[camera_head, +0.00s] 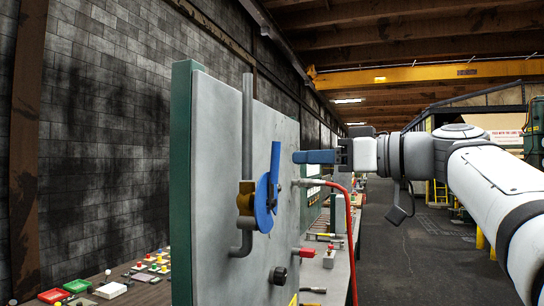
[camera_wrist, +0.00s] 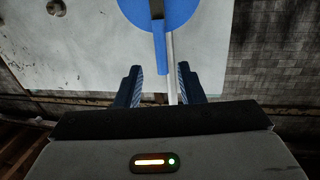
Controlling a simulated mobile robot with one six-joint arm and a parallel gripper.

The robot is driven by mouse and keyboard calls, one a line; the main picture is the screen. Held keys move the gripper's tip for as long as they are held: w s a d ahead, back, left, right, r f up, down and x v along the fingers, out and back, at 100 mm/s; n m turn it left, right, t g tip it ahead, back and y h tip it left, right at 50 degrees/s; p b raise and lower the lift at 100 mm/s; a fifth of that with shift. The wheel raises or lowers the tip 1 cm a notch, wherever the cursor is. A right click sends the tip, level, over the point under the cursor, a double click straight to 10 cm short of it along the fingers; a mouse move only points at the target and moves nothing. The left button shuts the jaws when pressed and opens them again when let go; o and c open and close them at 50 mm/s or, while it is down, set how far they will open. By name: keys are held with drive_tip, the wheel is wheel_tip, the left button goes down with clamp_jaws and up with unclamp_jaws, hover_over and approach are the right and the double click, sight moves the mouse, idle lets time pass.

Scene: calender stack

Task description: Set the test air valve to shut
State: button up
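The test air valve is on a grey panel (camera_head: 215,140). It has a brass-coloured body (camera_head: 245,204) on a vertical grey pipe (camera_head: 247,115), with a blue disc (camera_head: 265,207) and a blue lever (camera_head: 275,165) pointing up, roughly along the pipe. My gripper (camera_head: 297,157) is right of the lever's upper end, blue fingers toward the panel, apparently apart from it. In the wrist view the disc (camera_wrist: 165,12) is at the top and the lever (camera_wrist: 161,55) runs down toward the gap of my gripper (camera_wrist: 158,75). The fingers are open, with nothing gripped.
A red hose (camera_head: 349,215) arcs beside the panel's right edge. A black knob (camera_head: 278,275) and a red-handled fitting (camera_head: 303,252) sit low on the panel. A bench with coloured buttons (camera_head: 152,264) stands at left. The aisle floor (camera_head: 420,250) at right is partly clear.

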sight(276, 155)
drive_tip(key=x, duration=0.2)
drive_tip(key=p+x, duration=0.1)
drive_tip(key=x, duration=0.2)
drive_tip(key=p+x, duration=0.1)
drive_tip(key=x, duration=0.1)
drive_tip(key=shift+w+a+r, duration=0.1)
drive_tip(key=shift+a+r, duration=0.25)
drive_tip(key=shift+r, duration=0.05)
clamp_jaws()
idle(0.3)
